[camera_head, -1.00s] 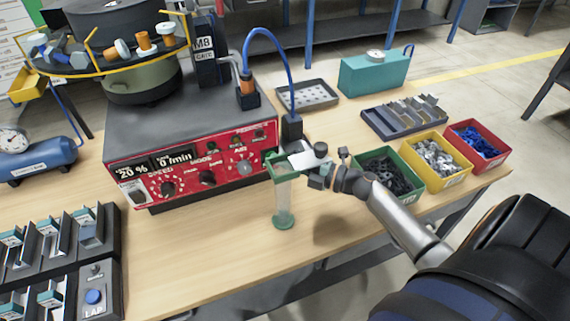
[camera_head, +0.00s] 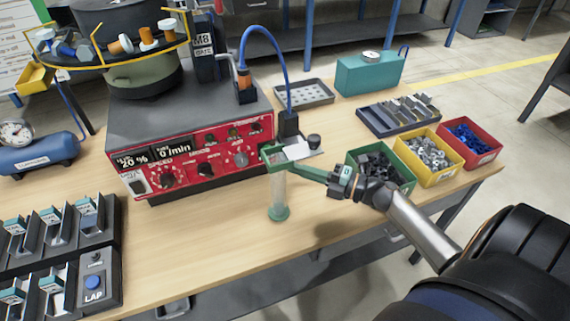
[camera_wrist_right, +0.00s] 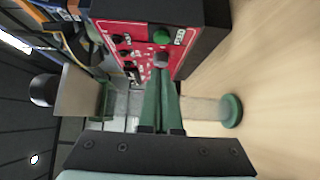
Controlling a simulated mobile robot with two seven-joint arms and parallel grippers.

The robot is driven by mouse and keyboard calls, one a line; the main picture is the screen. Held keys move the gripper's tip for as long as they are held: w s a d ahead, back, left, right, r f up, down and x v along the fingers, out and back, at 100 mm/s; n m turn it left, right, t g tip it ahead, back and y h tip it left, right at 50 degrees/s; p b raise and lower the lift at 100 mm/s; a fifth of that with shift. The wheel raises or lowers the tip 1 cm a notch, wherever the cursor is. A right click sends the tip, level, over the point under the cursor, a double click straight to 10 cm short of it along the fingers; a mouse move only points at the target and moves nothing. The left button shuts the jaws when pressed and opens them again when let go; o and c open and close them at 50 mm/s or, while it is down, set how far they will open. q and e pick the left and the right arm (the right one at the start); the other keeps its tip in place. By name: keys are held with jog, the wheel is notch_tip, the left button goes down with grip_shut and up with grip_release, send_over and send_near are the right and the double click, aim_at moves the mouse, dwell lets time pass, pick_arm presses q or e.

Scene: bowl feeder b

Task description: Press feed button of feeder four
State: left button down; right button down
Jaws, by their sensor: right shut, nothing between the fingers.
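The feeder's red control panel (camera_head: 205,158) faces the bench front, with knobs, small buttons and a display reading 20 % and 0/min. In the right wrist view a green button (camera_wrist_right: 162,37) sits on the red panel beside a white label too small to read for sure. In the head view I cannot pick this button out. My right gripper (camera_head: 300,170) is shut and empty, its green fingers pointing left at the green-topped clear tube stand (camera_head: 278,195). In the right wrist view its fingers (camera_wrist_right: 160,80) point toward the panel, apart from the green button. My left gripper is out of view.
Green (camera_head: 405,178), yellow (camera_head: 430,178) and red (camera_head: 478,160) bins stand at the right. The round bowl (camera_head: 140,75) sits on the feeder box. The bench front middle is clear.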

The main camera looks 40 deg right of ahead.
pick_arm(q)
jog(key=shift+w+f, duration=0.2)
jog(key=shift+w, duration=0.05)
pick_arm(e)
jog(key=v, duration=0.5)
jog(key=shift+s+d, duration=0.15)
jog(key=shift+s, duration=0.15)
dwell(0.4)
